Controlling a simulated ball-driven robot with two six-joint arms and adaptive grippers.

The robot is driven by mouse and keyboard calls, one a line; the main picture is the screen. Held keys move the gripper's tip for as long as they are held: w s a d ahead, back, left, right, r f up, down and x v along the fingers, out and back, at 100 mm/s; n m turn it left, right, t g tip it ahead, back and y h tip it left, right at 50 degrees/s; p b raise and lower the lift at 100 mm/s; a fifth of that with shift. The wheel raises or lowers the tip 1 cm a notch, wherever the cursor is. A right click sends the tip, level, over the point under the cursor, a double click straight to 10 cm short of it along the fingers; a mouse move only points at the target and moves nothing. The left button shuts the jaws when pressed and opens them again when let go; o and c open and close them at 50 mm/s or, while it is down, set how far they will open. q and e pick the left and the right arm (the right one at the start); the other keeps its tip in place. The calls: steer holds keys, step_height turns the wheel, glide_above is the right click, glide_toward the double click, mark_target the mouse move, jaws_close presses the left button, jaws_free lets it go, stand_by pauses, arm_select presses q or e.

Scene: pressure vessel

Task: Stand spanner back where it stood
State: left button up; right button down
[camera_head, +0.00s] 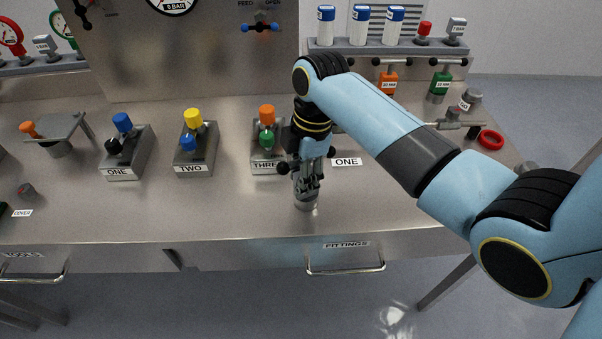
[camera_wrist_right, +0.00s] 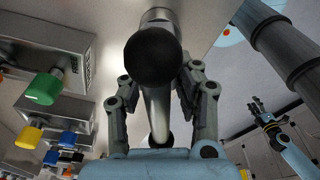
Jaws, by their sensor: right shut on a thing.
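The spanner is a metal T-handled tool with a round metal lower end (camera_head: 306,202) and a black ball at each end of its crossbar; one ball (camera_wrist_right: 153,56) is large in the right wrist view. My right gripper (camera_head: 308,178) is shut on it and holds it about upright over the front of the bench. I cannot tell whether its lower end touches the bench. Two similar T-handled tools with an orange tag (camera_head: 388,80) and a green tag (camera_head: 441,84) stand at the back right. My left gripper (camera_wrist_right: 259,105) shows small in the right wrist view, fingers apart and empty.
Valve block THREE (camera_head: 262,170) stands just left of my right gripper, with blocks TWO (camera_head: 193,170) and ONE (camera_head: 122,174) further left. A red ring (camera_head: 491,139) lies near the right edge. The bench front between is bare.

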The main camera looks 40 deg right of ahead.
steer(key=c, duration=1)
jaws_free()
steer(key=shift+f, duration=0.1)
steer(key=shift+o, duration=0.2)
steer(key=r, duration=0.4)
steer(key=d+r, duration=0.1)
steer(key=r, duration=0.3)
steer(key=r+b, duration=0.1)
steer(key=r, duration=0.3)
steer(key=shift+s+d+r, duration=0.1)
steer(key=shift+s+d, duration=0.1)
steer(key=shift+d, duration=0.2)
steer(key=shift+s, duration=0.1)
